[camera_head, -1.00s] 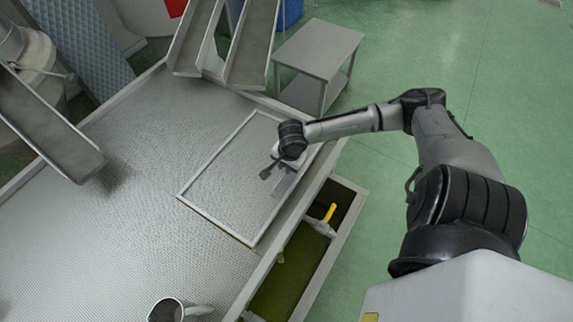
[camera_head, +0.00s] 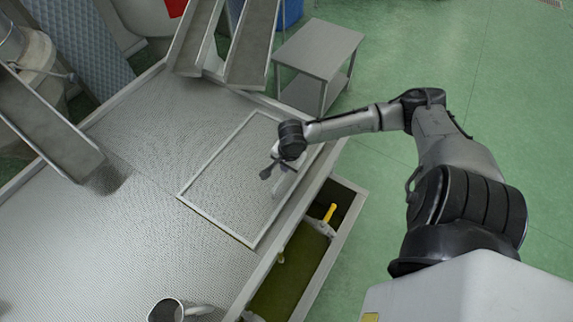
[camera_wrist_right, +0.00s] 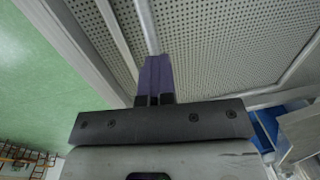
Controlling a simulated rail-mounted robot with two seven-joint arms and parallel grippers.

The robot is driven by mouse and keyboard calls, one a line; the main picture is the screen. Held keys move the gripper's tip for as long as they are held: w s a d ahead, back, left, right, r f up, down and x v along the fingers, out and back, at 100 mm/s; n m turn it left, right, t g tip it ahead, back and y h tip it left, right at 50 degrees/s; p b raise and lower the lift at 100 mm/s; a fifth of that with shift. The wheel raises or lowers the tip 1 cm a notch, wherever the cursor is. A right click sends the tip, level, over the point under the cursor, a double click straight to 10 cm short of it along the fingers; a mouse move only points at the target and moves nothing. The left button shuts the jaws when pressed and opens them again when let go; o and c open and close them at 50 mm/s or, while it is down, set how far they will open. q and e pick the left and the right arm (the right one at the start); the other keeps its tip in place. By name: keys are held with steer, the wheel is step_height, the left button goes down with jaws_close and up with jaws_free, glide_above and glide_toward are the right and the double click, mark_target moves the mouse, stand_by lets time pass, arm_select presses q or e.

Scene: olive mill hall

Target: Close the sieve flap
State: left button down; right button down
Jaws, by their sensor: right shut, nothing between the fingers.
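The sieve flap (camera_head: 225,178) is a perforated metal panel with a pale frame, set in the large perforated table. It lies nearly level with the surface, and a thin dark gap shows along its near edge. My right gripper (camera_head: 266,174) is over the right part of the flap, shut and empty. In the right wrist view, the shut purple fingers (camera_wrist_right: 155,72) point at a pale frame bar (camera_wrist_right: 148,28) beside perforated metal. I cannot tell whether they touch it. My left gripper is not in view.
A trough (camera_head: 272,285) of green liquid with a yellow-handled valve (camera_head: 330,212) runs along the table's right side. A metal cup (camera_head: 165,311) stands at the near edge. Metal chutes (camera_head: 252,45) are at the back, with a grey side table (camera_head: 318,52) to their right.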

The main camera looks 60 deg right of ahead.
stand_by(0.4)
steer(key=c, duration=1.2)
jaws_free()
steer(key=shift+o, duration=0.2)
steer(key=shift+r, duration=0.1)
step_height(320, 180, up, 14)
steer(key=s, duration=0.1)
steer(key=shift+s+f+p, duration=0.2)
steer(key=shift+s+p, duration=0.05)
steer(key=shift+p, duration=0.05)
steer(key=shift+a, duration=0.1)
